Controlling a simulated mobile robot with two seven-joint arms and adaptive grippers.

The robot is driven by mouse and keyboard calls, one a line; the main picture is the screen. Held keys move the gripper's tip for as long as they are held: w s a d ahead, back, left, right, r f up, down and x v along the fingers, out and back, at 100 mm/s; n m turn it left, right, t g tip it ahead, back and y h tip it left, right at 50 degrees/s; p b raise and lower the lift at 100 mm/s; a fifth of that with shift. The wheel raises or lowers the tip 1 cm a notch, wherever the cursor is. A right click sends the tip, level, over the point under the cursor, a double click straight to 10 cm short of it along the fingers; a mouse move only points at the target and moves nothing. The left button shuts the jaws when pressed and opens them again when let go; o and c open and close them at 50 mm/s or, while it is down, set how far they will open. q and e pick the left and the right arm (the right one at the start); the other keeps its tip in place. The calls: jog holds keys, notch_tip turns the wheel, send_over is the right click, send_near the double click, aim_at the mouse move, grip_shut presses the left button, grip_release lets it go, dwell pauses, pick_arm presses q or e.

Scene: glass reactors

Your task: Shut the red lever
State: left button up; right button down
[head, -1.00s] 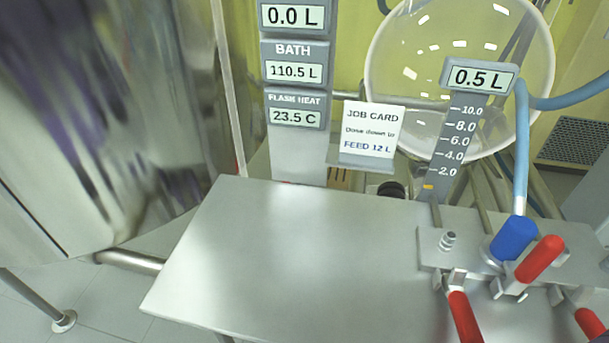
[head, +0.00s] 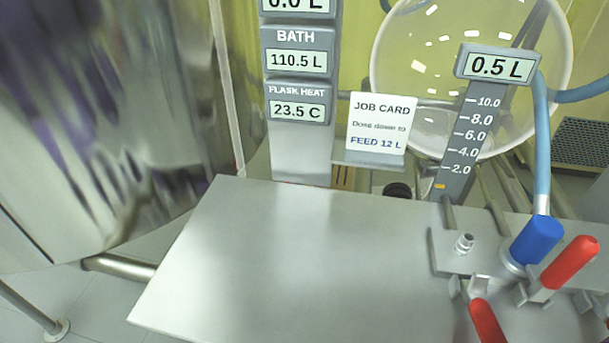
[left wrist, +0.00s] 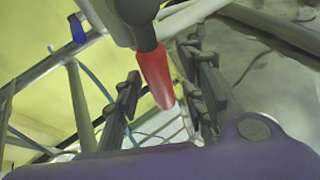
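In the left wrist view a red lever (left wrist: 155,76) hangs from a dark fitting and reaches between the two fingers of my left gripper (left wrist: 163,98). The fingers are apart, one on each side of it, with a gap on the left; I cannot tell whether the right finger touches it. In the head view one red lever (head: 571,262) points up and right beside a blue hose connector, and another red lever (head: 487,322) points down at the bottom edge. I cannot tell which lever the wrist view shows. Neither gripper shows in the head view.
A bare steel table (head: 290,255) fills the front. A blue connector (head: 536,240) with a blue hose stands at its right. Behind are a job card (head: 380,124), a 0.5 L display (head: 497,66) and a glass vessel (head: 425,60). A blue handle (left wrist: 77,29) shows in the wrist view.

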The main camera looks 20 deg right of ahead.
pick_arm(q)
jog(key=shift+c, duration=0.2)
grip_shut()
jog(key=d+m+h+b, duration=0.1)
jog(key=m+h, duration=0.1)
jog(key=m, duration=0.1)
jog(key=s+d+f+m+h+b, duration=0.1)
jog(key=m+h+b, duration=0.1)
jog(key=m, duration=0.1)
jog(key=s+d+m+h+b, duration=0.1)
jog(key=m+h+b, duration=0.1)
jog(key=m, duration=0.1)
jog(key=shift+s+d+f, duration=0.1)
jog(key=shift+f, duration=0.05)
